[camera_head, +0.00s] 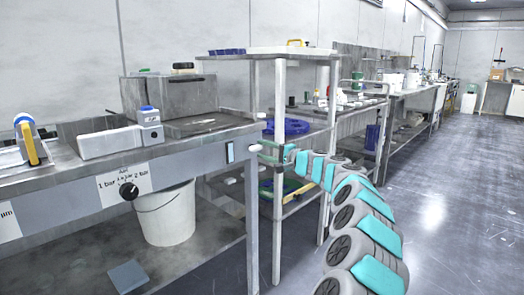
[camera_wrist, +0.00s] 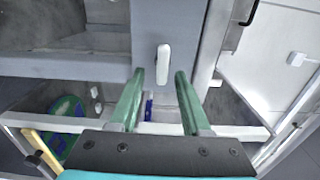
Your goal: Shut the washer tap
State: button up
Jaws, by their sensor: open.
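A small white lever (camera_head: 255,148), which looks like the tap, sticks out from the end face of the near steel bench. In the wrist view the white lever (camera_wrist: 163,62) runs up and down in the picture on a grey panel. My gripper (camera_head: 268,151) is at the bench's right end, facing the lever. Its two green fingers (camera_wrist: 161,76) are open, one on each side of the lever's lower end in the picture. I see no finger touching it. Whether the lever lies between the tips or just beyond them, I cannot tell.
A black knob (camera_head: 128,191) with pressure labels is on the bench front. A white bucket (camera_head: 166,214) stands on the shelf below. A steel rack (camera_head: 278,190) stands close to my gripper, with blue and green items on its shelves. The floor (camera_head: 455,215) to the right is clear.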

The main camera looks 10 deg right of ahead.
jog(key=v, duration=0.6)
jog(key=shift+s+d+b, duration=0.2)
jog(key=shift+d+b, duration=0.05)
jog(key=shift+b, duration=0.2)
